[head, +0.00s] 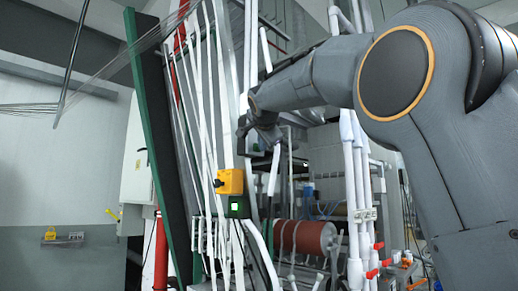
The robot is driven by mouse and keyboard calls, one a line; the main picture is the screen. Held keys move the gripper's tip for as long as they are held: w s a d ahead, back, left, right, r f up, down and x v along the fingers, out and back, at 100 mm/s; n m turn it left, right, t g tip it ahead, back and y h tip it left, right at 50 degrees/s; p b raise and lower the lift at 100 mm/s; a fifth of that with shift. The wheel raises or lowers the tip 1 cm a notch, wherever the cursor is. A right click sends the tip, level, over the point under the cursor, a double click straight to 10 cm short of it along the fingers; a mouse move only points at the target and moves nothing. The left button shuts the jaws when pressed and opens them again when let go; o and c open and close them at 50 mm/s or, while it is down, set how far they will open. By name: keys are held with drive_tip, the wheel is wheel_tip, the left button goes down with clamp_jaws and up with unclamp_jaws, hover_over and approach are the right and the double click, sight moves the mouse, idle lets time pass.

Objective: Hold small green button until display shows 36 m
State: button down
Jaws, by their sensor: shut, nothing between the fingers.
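A yellow box (230,182) with a dark knob on its left side is mounted among the white webbing strands, left of the picture's middle. Just below it is a dark green box (238,207) with a small bright white patch on its face. I cannot make out a small green button or any reading on a display at this size. My gripper (258,143) is shut and empty. It is above and to the right of the yellow box in the picture, apart from it. Its fingertips are small and dark here.
White webbing strands (205,120) run down beside a tall green-edged dark post (150,120). A red roller (305,237) lies low behind. White pipes (354,200) with red valve handles stand right of it. A white cabinet (135,160) is on the left wall.

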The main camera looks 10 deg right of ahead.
idle(0.8)
drive_tip(key=shift+s+d+b, duration=0.5)
drive_tip(key=shift+s+b, duration=0.05)
drive_tip(key=shift+s, duration=0.15)
drive_tip(key=s+d+b, duration=0.1)
drive_tip(key=s, duration=0.1)
drive_tip(key=s+d+b, duration=0.1)
drive_tip(key=s+d, duration=0.1)
idle(0.4)
idle(0.4)
